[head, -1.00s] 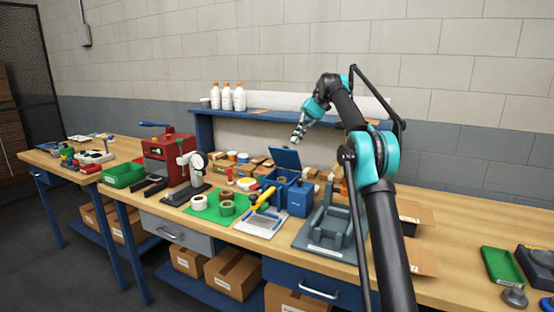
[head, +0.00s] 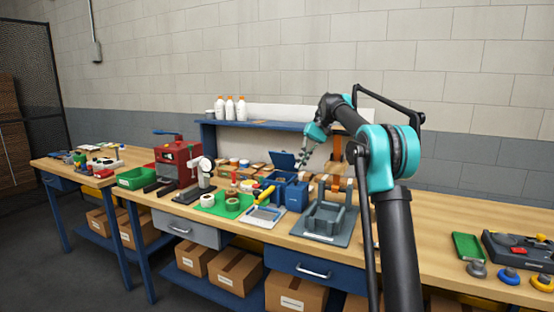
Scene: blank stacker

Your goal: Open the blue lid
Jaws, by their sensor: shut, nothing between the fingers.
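The blue lid (head: 281,160) stands raised and tilted at the back of a blue box (head: 276,182) on the workbench. The box's inside is partly visible from the front. My gripper (head: 299,165) is shut and empty, just to the right of the lid and above the box's right part. The fingertips are small in the view, and I cannot tell whether they touch the lid.
A blue block (head: 297,196) stands right of the box, with a grey fixture (head: 325,218) farther right. A yellow-handled tool (head: 264,194) and a white-blue tray (head: 262,217) lie in front. A red machine (head: 178,163) stands left. The bench's right middle is clear.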

